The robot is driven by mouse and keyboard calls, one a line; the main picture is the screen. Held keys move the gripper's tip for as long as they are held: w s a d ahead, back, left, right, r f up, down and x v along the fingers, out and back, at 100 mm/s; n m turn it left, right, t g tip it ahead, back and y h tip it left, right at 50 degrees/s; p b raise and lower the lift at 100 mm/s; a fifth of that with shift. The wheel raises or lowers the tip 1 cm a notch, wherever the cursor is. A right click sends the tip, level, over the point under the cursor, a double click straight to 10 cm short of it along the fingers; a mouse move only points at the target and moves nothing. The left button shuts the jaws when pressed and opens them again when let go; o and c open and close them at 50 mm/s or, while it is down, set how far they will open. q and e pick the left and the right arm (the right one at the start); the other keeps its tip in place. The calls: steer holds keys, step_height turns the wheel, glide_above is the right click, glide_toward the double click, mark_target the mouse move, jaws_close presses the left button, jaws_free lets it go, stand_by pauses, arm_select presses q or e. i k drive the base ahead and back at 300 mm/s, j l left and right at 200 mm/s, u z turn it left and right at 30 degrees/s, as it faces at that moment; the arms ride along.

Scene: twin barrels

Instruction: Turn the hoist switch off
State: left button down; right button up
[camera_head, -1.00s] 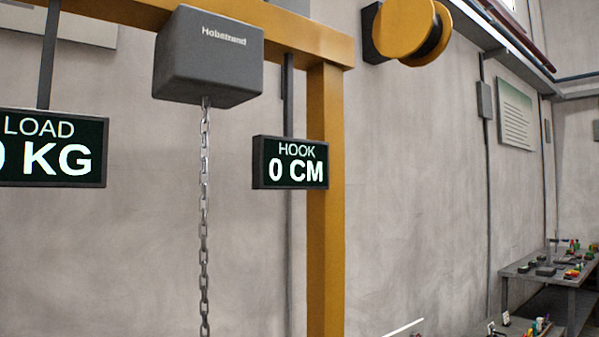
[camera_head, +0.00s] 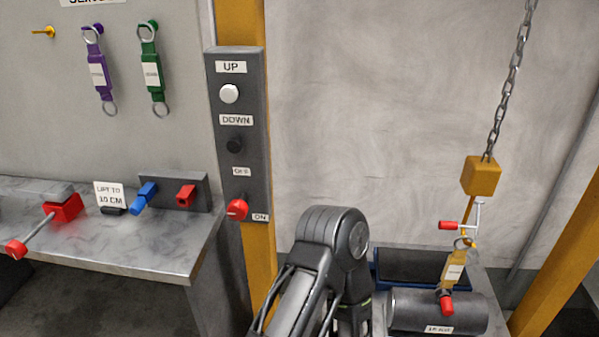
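The hoist control box (camera_head: 254,140) is a dark grey upright panel on the yellow post. Near its bottom is the hoist switch, a red knob (camera_head: 237,209), with an ON label (camera_head: 260,217) at its lower right and an OFF label (camera_head: 241,171) above. The knob's exact pointing is hard to tell. A white UP button (camera_head: 229,94) and a black DOWN button (camera_head: 234,146) sit above it. One of my arms rises from the bottom middle, right of the box, and bends back down. Neither gripper shows.
A chain (camera_head: 515,60) carries a yellow hook block (camera_head: 482,176), with a yellow sling (camera_head: 454,270) below it at a dark barrel (camera_head: 405,308). A metal bench (camera_head: 150,250) stands left. Purple (camera_head: 98,72) and green (camera_head: 152,72) slings hang on the wall.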

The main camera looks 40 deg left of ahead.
mark_target(237, 210)
steer(key=u, duration=2)
